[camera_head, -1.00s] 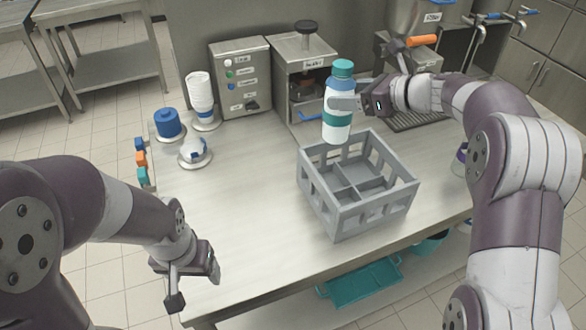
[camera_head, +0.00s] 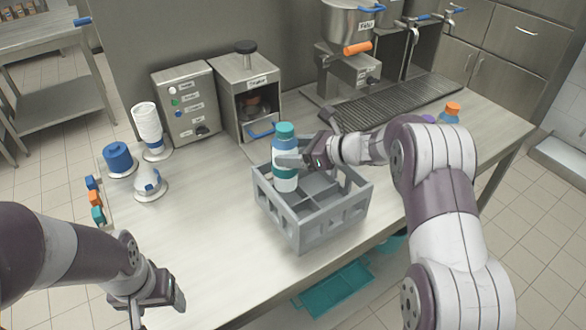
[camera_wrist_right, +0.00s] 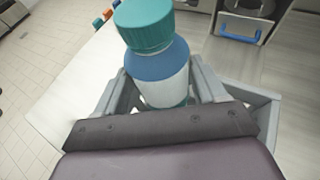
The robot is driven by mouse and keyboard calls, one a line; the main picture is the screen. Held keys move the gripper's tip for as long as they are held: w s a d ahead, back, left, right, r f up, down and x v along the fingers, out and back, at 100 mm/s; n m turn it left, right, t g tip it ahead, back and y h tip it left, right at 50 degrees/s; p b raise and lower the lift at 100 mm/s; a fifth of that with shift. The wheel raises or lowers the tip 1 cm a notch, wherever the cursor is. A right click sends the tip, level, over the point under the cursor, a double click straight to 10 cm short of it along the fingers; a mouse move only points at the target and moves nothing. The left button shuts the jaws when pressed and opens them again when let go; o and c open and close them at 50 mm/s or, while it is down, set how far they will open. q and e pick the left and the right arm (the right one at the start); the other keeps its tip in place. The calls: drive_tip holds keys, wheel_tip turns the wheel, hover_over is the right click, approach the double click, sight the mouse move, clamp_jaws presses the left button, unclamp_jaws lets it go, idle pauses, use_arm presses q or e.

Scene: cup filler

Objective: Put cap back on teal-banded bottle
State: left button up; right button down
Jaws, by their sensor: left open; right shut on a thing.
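The teal-banded bottle (camera_head: 285,176) has a white body, blue shoulder and teal cap (camera_head: 285,130). The cap sits on the bottle's top, and it also shows in the right wrist view (camera_wrist_right: 145,25). My right gripper (camera_head: 289,159) is shut on the bottle and holds it upright, with its lower end inside the back left part of the grey crate (camera_head: 330,228). The crate wall hides the base, so I cannot tell whether it touches the floor. My left gripper (camera_head: 155,303) is open and empty near the table's front left edge.
A blue jar (camera_head: 118,158), a cup stack (camera_head: 146,122) and a small white-and-blue object (camera_head: 148,182) stand at the left. A button box (camera_head: 187,103) and a machine (camera_head: 246,95) stand behind. An orange-capped bottle (camera_head: 450,113) is at the right.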

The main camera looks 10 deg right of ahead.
sight(297, 170)
drive_tip(key=shift+f, duration=1.15)
wheel_tip(297, 170, down, 4)
drive_tip(key=shift+r+p, duration=0.15)
drive_tip(key=shift+p, duration=0.2)
drive_tip(key=shift+c, duration=0.4)
unclamp_jaws()
drive_tip(key=shift+f, duration=0.2)
